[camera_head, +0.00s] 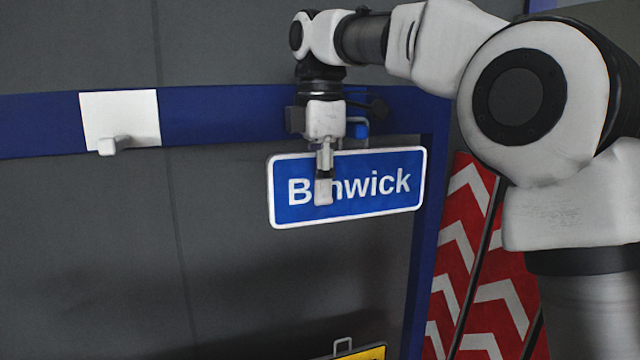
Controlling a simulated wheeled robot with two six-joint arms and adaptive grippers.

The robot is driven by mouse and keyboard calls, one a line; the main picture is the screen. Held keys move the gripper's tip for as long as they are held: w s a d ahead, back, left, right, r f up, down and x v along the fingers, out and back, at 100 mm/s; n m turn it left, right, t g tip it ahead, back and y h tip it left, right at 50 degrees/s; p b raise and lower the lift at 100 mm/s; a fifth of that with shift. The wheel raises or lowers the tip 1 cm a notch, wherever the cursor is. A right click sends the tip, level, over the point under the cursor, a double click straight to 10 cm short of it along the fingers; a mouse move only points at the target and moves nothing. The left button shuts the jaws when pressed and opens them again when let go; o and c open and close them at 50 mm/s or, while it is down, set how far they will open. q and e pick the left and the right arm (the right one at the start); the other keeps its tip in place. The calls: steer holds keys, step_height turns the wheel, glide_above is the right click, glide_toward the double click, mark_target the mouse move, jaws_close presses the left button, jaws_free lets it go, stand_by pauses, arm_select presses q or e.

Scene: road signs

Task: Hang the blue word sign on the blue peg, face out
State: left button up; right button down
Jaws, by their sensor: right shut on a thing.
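The blue word sign (375,190) has a white border and white lettering, partly covered by a gripper finger. It hangs upright with a slight tilt, its lettered face towards me. My right gripper (324,188) points down and is shut on the sign near its upper left part. The blue peg (361,129) shows just behind and right of the gripper, above the sign's top edge. A grey loop shows by the peg; I cannot tell whether it is over the peg. My left gripper is not in view.
A blue rail (220,117) crosses the grey wall. A white plate with a white peg (118,144) is on it at the left. Red and white chevron boards (485,290) stand at the right. A yellow sign (365,353) with a loop shows at the bottom edge.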

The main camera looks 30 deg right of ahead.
steer(key=shift+f, duration=0.5)
steer(key=c, duration=1.1)
jaws_free()
steer(key=shift+r, duration=0.1)
